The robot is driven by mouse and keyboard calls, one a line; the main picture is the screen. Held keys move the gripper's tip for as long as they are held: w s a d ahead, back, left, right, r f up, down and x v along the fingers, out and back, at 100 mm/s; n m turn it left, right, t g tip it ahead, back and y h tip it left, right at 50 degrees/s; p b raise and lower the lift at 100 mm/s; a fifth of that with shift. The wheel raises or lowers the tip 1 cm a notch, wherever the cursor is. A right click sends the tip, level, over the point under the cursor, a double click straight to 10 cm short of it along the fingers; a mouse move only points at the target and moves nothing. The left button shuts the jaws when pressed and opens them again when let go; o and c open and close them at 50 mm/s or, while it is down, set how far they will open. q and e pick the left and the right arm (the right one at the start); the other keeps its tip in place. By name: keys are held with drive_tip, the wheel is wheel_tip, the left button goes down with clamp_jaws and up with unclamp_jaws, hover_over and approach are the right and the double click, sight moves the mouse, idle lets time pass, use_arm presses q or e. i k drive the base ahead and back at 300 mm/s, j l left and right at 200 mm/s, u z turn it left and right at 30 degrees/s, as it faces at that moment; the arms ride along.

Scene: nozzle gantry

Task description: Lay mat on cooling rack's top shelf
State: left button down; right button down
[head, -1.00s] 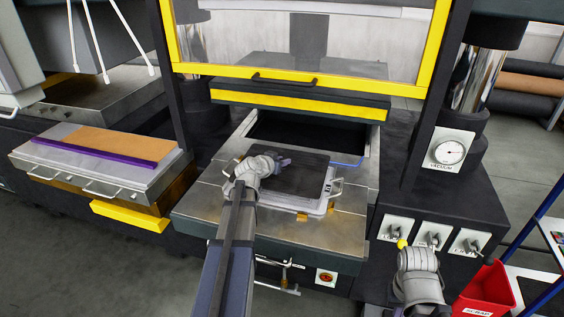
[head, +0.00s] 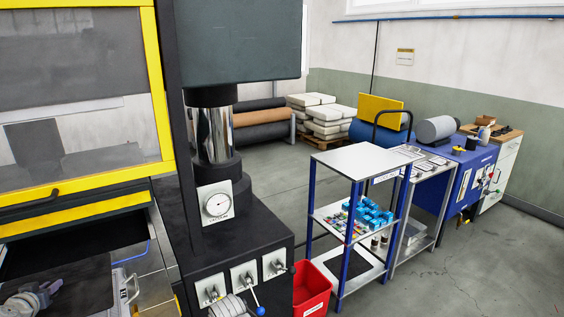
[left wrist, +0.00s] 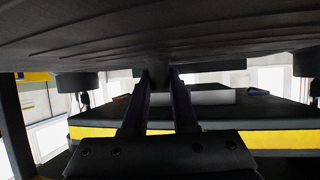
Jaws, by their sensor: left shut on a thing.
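The mat (head: 82,298) is a dark sheet at the lower left of the head view, over the press's pulled-out metal table. My left gripper (head: 50,290) is at its left side. In the left wrist view the mat's dark ribbed underside (left wrist: 200,38) spans the top, and my left gripper (left wrist: 160,82) is shut on a small stud below it. The cooling rack, blue-posted, stands right of the press; its pale top shelf (head: 366,159) is bare.
The press column with gauge (head: 217,204) and valve panel (head: 243,277) stands between mat and rack. A red scrap bin (head: 311,290) stands by the rack's front left. Open floor (head: 460,270) lies to the right.

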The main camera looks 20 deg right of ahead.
sight(365, 160)
drive_tip(key=k, duration=0.65)
drive_tip(key=z, duration=2.1)
drive_tip(key=i+j, duration=0.15)
drive_tip(key=i, duration=0.35)
drive_tip(key=i+j, duration=0.2)
drive_tip(key=i, duration=0.3)
drive_tip(key=i+j, duration=0.15)
drive_tip(key=i, duration=0.35)
drive_tip(key=i+j, duration=0.15)
drive_tip(key=i, duration=0.3)
drive_tip(key=i+j, duration=0.2)
drive_tip(key=i, duration=3.15)
drive_tip(key=i+l+u, duration=0.15)
drive_tip(key=u, duration=0.25)
drive_tip(key=i, duration=0.05)
